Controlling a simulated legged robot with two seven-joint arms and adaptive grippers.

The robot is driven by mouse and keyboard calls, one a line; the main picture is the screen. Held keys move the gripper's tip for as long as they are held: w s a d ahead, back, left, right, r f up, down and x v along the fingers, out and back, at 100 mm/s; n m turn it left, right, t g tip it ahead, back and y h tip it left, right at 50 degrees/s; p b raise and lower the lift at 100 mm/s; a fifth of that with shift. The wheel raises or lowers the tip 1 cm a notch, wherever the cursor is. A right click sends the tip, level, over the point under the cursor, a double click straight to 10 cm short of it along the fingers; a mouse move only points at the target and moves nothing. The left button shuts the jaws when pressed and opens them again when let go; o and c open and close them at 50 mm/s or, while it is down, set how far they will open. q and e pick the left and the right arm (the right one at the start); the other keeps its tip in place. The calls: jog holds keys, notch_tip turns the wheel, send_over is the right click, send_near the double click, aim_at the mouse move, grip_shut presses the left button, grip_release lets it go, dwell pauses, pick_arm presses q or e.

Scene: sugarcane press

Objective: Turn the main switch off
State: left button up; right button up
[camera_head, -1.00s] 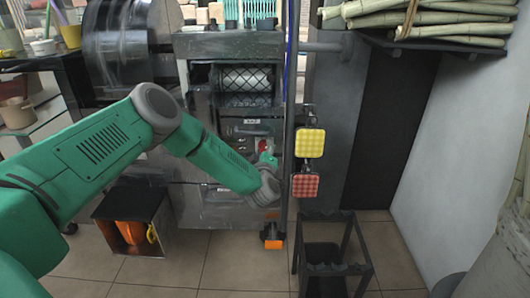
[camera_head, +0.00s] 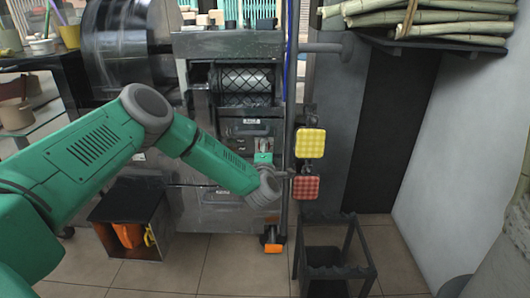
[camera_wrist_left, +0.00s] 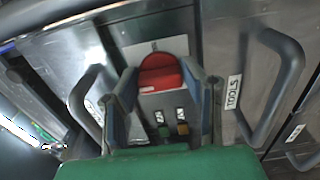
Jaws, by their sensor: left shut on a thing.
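The main switch, a red knob (camera_wrist_left: 162,73) on a pale plate, shows in the left wrist view on the metal panel of the press. My left gripper (camera_wrist_left: 160,82) has one finger on each side of the red knob and is shut on it. My right gripper is in neither view.
Panel handles (camera_wrist_left: 272,85) flank the switch, with a TOOLS label on the right. Yellow (camera_head: 310,142) and red (camera_head: 305,187) pads stand right of my wrist. A black stand (camera_head: 335,265) is on the floor.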

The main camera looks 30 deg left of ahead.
pick_arm(q)
jog(key=shift+s+a+f, duration=0.15)
jog(key=shift+f, duration=0.2)
jog(key=o, duration=1.1)
jog(key=shift+o, duration=0.2)
jog(key=shift+r, duration=0.15)
jog(key=v, duration=0.8)
